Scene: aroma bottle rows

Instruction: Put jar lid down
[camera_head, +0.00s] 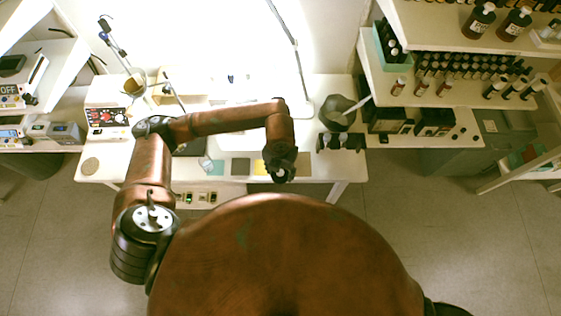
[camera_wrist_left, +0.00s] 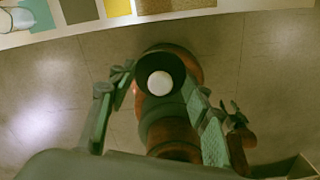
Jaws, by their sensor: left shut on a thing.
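My left gripper (camera_head: 281,175) is at the front edge of the white table, in front of the coloured squares. In the left wrist view the left gripper (camera_wrist_left: 156,90) has its two fingers on either side of a small dark round lid with a pale centre (camera_wrist_left: 160,83). It appears held between the fingertips, with floor beyond it. In the head view only a small pale spot of the lid shows at the gripper. A clear glass vessel (camera_head: 205,163) stands on the table to the left. My right gripper is not in view.
A teal square (camera_head: 217,168), a dark square (camera_head: 240,166) and a yellow square (camera_head: 260,167) lie along the table's front edge. A grey pot (camera_head: 337,112) stands at the right end. Shelves with several bottles (camera_head: 470,68) are at the right. Floor is open in front.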

